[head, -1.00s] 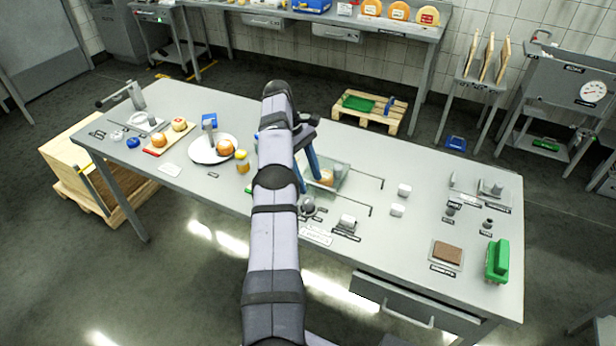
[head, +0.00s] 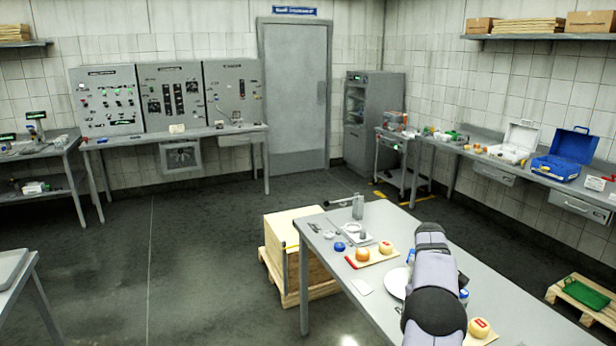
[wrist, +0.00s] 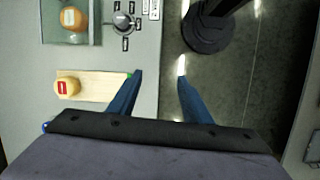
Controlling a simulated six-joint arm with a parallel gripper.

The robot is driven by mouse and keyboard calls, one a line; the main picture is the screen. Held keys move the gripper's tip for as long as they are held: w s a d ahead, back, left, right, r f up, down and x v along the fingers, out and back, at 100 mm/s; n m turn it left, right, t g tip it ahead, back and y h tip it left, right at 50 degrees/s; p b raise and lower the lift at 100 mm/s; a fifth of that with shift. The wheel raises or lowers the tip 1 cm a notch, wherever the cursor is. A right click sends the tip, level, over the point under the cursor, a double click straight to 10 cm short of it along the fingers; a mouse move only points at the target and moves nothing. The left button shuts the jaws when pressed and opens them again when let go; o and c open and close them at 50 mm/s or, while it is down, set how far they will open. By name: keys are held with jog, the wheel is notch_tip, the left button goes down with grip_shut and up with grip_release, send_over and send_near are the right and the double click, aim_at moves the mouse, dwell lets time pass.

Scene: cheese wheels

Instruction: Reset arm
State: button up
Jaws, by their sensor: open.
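My gripper (wrist: 160,76) shows in the wrist view with its two blue fingers wide apart and nothing between them. The gap lies over the floor, just beyond the table edge; the left finger is over the edge. Left of it a cheese wheel with a red label (wrist: 67,87) sits on a pale board (wrist: 105,86). Another cheese wheel (wrist: 73,18) is in a glass-sided tray (wrist: 50,36). In the head view my arm stands over the table (head: 345,293), and the fingers are hidden. A labelled cheese wheel (head: 480,326) shows right of the arm.
A wooden crate (head: 297,262) stands at the table's left end. Open floor lies left.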

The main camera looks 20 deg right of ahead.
jog(key=w+a+r+n+t, duration=0.1)
jog(key=w+a+r+t, duration=0.1)
jog(key=a, duration=2.1)
jog(key=s+a+f+t, duration=0.1)
jog(key=s+a+f, duration=0.3)
jog(key=s+a, duration=0.9)
jog(key=a, duration=0.3)
jog(key=shift+s+a+f, duration=0.15)
jog(key=shift+s+a, duration=0.05)
jog(key=shift+s, duration=0.2)
jog(key=shift+c, duration=0.3)
